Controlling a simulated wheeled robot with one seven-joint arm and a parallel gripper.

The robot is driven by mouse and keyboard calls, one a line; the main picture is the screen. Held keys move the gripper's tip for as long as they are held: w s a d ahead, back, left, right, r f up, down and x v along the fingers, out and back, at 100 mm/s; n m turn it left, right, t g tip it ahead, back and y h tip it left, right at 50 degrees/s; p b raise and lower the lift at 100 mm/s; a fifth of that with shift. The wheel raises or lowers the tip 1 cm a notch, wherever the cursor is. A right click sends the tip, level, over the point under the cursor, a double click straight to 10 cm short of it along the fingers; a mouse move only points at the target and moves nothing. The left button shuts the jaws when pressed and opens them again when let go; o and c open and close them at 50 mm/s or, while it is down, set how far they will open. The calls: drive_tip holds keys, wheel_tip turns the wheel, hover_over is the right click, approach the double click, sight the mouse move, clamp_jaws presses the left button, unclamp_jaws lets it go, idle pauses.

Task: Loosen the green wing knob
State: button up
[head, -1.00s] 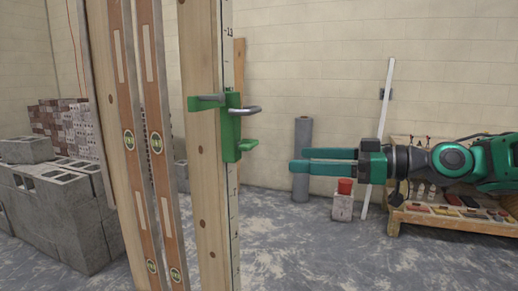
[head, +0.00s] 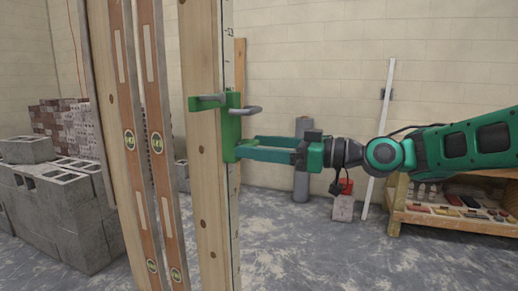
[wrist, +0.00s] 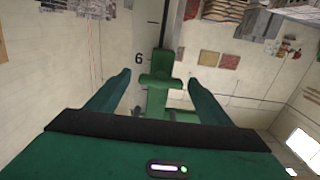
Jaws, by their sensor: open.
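The green wing knob (wrist: 160,81) shows in the wrist view as a T-shaped piece between my two fingertips, with a gap on each side. In the head view the fingers mostly hide the knob. I cannot tell whether either finger touches it.
Two long spirit levels (head: 157,145) stand left of the post. Concrete blocks (head: 65,215) are stacked at the left. A grey roll (head: 302,185), a red-topped container (head: 344,205) and a wooden shelf (head: 450,218) stand at the back right. The floor between is clear.

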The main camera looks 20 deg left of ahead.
drive_tip(key=shift+a, duration=0.1)
drive_tip(key=c, duration=1)
drive_tip(key=shift+w, duration=0.1)
drive_tip(key=shift+c, duration=0.2)
drive_tip(key=shift+n, duration=0.3)
drive_tip(key=shift+w+f+n, duration=0.1)
drive_tip(key=shift+n, duration=8.5)
